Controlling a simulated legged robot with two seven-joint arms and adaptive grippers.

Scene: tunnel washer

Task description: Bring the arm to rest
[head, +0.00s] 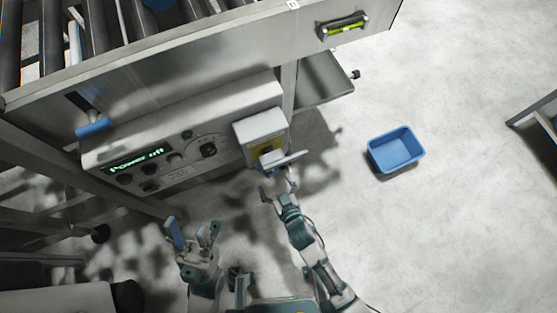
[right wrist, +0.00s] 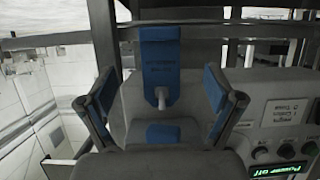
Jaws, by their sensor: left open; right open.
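My right gripper (head: 277,187) is open at the end of the right arm, just below a grey switch box (head: 258,124) with a yellow face. In the right wrist view its two blue-padded fingers (right wrist: 162,100) are spread apart. Between them, beyond the fingertips, shows a blue plate with a pale lever (right wrist: 160,97); I cannot tell the exact gap to it. Both fingers look empty. My left gripper (head: 193,234) is open and empty, raised over the floor at the lower middle of the head view.
The control panel (head: 185,150) reads "Power off"; it also shows in the right wrist view (right wrist: 285,140). A roller conveyor frame (head: 215,47) crosses above. A blue bin (head: 397,150) stands on the floor at right. The floor around the bin is clear.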

